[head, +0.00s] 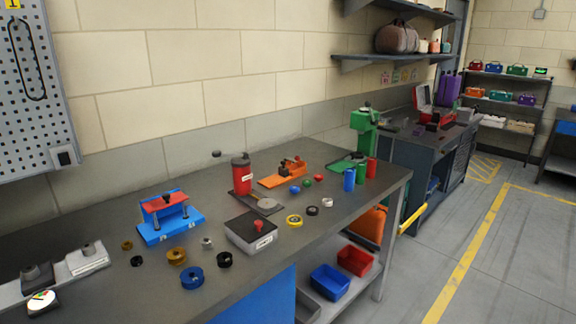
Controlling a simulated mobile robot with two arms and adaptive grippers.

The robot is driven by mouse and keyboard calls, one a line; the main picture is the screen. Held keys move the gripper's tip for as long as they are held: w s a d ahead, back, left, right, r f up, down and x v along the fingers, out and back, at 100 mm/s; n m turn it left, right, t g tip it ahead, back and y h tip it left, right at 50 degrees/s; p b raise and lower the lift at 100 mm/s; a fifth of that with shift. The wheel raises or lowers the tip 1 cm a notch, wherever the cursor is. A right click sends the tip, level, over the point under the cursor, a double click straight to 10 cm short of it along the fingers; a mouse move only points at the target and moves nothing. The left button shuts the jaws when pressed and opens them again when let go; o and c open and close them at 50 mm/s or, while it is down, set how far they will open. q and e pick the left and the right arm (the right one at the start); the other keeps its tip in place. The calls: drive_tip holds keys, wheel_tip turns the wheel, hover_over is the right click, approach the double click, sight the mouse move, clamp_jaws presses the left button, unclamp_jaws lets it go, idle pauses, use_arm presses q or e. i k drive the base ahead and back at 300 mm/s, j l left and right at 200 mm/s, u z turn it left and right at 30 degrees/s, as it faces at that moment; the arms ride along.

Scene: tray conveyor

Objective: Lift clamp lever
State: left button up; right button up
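An orange clamp fixture (270,182) lies towards the back of the grey workbench, with dark parts on top. It looks like a toggle clamp, but it is too small to tell its lever's exact pose. A blue fixture with a red top plate (163,203) stands at the bench's left; I cannot tell whether it has a lever. A red press-like device (241,176) with a dark crank handle stands between them. Neither of my grippers is in view, and nothing of mine touches these fixtures.
A grey box with a red knob (251,235) sits near the front edge. Several rings and knobs, including a blue ring (192,278), lie around. Blue and red cylinders (349,180) and a green machine (364,134) stand at the right end. Floor (440,240) beside the bench is clear.

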sight(297, 158)
drive_tip(key=i+l+u, duration=0.2)
drive_tip(key=u, duration=0.15)
drive_tip(key=i+l+u, duration=0.2)
drive_tip(key=u, duration=0.15)
drive_tip(key=i+l+u, duration=0.15)
drive_tip(key=l+u, duration=0.2)
drive_tip(key=i+l, duration=0.1)
drive_tip(key=l, duration=0.25)
drive_tip(key=i+l, duration=0.1)
drive_tip(key=l, duration=0.25)
drive_tip(key=i+l+u, duration=0.1)
drive_tip(key=l, duration=0.25)
drive_tip(key=i+l, duration=0.1)
drive_tip(key=l, duration=0.3)
